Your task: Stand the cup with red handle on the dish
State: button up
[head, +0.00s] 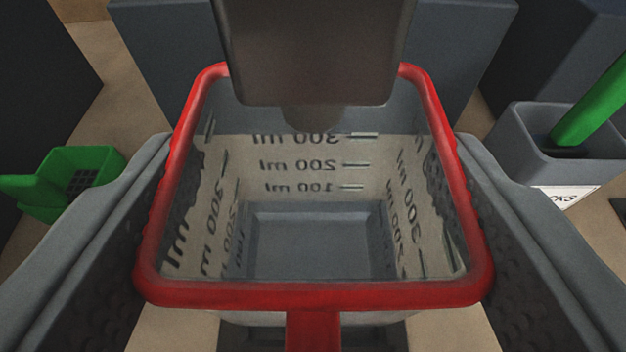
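The cup with red handle (315,292) fills the middle of the head view. It has clear walls with ml markings and a thick red rim, and looks upright. Its red handle (313,331) points toward me at the bottom edge. The fingers of my gripper (315,150) lie along its left and right sides, and the rim meets both, so the gripper appears shut on it. A grey square surface shows through the cup's bottom. I cannot tell whether this is the dish or whether the cup touches it. No dish is plainly visible.
A dark block with a rounded nozzle (313,55) overhangs the cup's far side. A green container (88,190) stands at left. A grey bin (520,150) holding a green bar (595,105) stands at right. Large dark grey blocks close off the back.

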aim_at(313, 256)
jog(key=shift+w+f, duration=0.2)
jog(key=shift+f, duration=1.55)
jog(key=shift+f, duration=0.15)
jog(key=o, duration=1.3)
jog(key=shift+o, duration=0.2)
jog(key=shift+r, duration=0.2)
jog(key=v, duration=1.2)
